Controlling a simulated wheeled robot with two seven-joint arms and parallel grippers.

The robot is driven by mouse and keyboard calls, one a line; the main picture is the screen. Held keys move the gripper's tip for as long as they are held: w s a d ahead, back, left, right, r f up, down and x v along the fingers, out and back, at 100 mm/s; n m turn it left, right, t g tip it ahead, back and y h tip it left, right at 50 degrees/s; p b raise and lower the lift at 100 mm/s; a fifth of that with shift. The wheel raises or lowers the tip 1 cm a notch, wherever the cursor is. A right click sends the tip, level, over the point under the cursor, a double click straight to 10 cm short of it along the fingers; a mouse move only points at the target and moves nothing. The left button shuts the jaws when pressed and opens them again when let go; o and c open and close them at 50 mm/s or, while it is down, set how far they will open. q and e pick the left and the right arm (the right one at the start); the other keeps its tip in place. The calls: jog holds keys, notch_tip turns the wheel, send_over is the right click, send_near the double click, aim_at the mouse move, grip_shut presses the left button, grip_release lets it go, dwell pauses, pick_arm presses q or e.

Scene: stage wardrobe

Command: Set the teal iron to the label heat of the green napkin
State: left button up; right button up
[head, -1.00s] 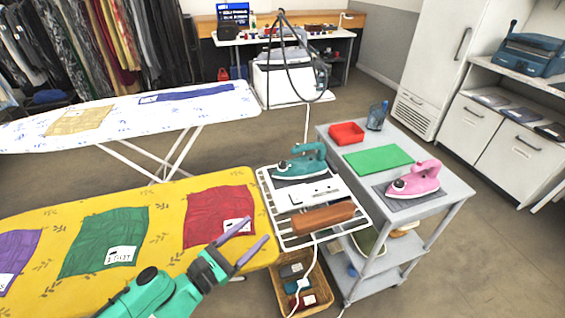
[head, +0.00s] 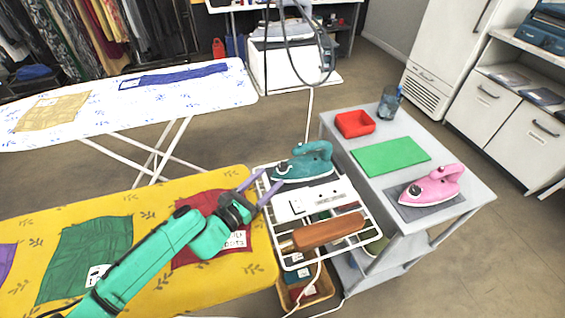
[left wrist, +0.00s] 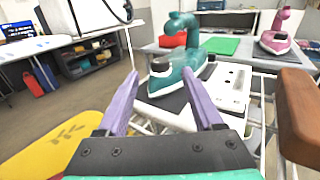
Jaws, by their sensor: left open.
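The teal iron (head: 303,165) rests on a dark pad on the white wire rack at the end of the yellow ironing board. It also shows in the left wrist view (left wrist: 183,62), with a dark round knob low on its near side. My left gripper (head: 262,185) is open and empty, its purple fingers pointing at the iron from the near left. In the left wrist view the iron is between and just beyond the fingertips (left wrist: 160,76). The green napkin (head: 85,255) lies on the yellow board; my arm partly covers its white label (head: 97,275), which is unreadable. My right gripper is out of view.
A red napkin (head: 190,250) lies under my left arm. A white power strip (head: 312,198) and a brown wooden block (head: 325,233) share the rack. The grey cart (head: 455,205) holds a pink iron (head: 435,187), a green mat (head: 390,156) and a red tray (head: 354,123).

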aim_at(279, 169)
pick_arm(q)
jog(key=x, duration=0.6)
jog(key=shift+w, duration=0.1)
jog(key=shift+w+d, duration=0.35)
jog(key=shift+d, duration=0.05)
grip_shut()
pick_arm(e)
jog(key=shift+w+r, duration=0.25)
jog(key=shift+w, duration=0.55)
